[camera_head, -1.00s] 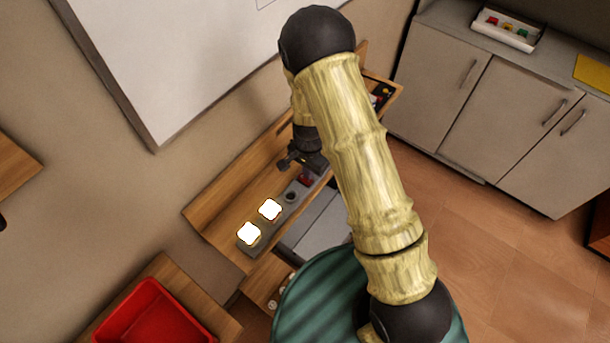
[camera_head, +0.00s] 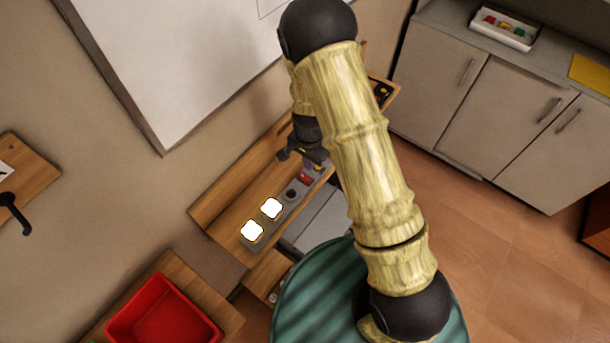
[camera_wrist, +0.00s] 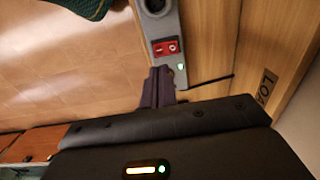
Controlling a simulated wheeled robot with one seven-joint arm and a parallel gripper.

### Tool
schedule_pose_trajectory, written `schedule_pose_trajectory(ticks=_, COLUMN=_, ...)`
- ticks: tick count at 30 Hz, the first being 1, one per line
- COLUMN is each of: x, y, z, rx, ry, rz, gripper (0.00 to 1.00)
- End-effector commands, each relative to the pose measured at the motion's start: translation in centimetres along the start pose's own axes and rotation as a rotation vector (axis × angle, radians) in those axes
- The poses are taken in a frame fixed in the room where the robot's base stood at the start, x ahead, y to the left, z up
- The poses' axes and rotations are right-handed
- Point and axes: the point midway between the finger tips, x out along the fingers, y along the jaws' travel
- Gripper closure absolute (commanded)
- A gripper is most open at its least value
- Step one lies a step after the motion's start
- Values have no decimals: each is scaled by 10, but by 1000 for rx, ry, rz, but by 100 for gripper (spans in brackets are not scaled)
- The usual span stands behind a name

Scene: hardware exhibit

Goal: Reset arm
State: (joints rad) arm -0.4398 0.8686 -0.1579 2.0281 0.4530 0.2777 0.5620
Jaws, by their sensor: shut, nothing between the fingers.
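My gripper (camera_head: 304,160) hangs at the end of my bamboo-look arm, above the far end of a grey control strip (camera_head: 254,247) on a wooden shelf. In the wrist view my gripper's dark fingers (camera_wrist: 159,86) are together with nothing between them. Just beyond the fingertips in that view is a red rocker switch (camera_wrist: 165,47) with a small green light (camera_wrist: 181,67) beside it. The red switch also shows in the head view (camera_head: 305,178), just below the gripper. The fingers appear apart from it.
The strip bears two glowing white squares (camera_head: 271,208) and (camera_head: 252,230) and a dark round socket (camera_head: 291,194). A whiteboard (camera_head: 190,70) is on the wall behind. A red bin (camera_head: 165,312) stands lower left. Grey cabinets (camera_head: 480,110) line the right; the floor between is clear.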

Motion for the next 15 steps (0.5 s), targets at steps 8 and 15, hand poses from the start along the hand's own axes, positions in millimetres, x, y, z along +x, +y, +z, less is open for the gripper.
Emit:
schedule_pose_trajectory(ticks=8, x=0, y=0, z=0, rx=0, ry=0, rz=0, gripper=100)
schedule_pose_trajectory(ticks=15, x=-13, y=5, z=-4, rx=-22, ry=2, rz=-12, gripper=100)
